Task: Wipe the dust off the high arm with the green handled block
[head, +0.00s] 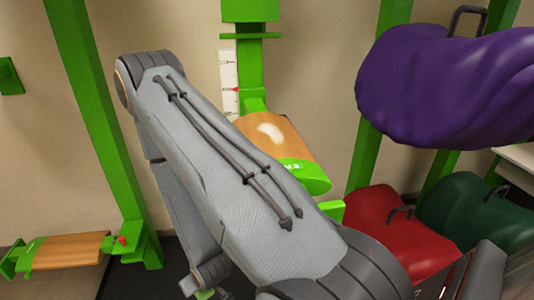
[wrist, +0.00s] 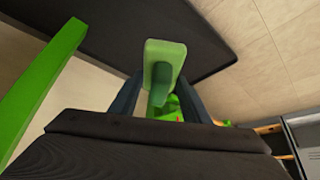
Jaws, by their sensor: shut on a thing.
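The high arm (head: 284,135) is a wooden-topped bracket with a green end, on a green post in the middle of the head view. A pale dust patch (head: 270,133) shows on its top. My own arm crosses in front and hides part of it. In the wrist view my gripper (wrist: 161,88) is shut on the dark green handle of the green handled block (wrist: 165,52). The block's pale green pad faces away from my wrist. In the head view only a small green bit shows below my arm, low and left of the high arm.
A lower wooden arm (head: 70,249) sticks out at the left, by a green post (head: 95,110). Purple (head: 445,85), red (head: 400,232) and dark green (head: 470,212) saddle-like things fill the right side. A dark mat (wrist: 150,30) lies on the floor in the wrist view.

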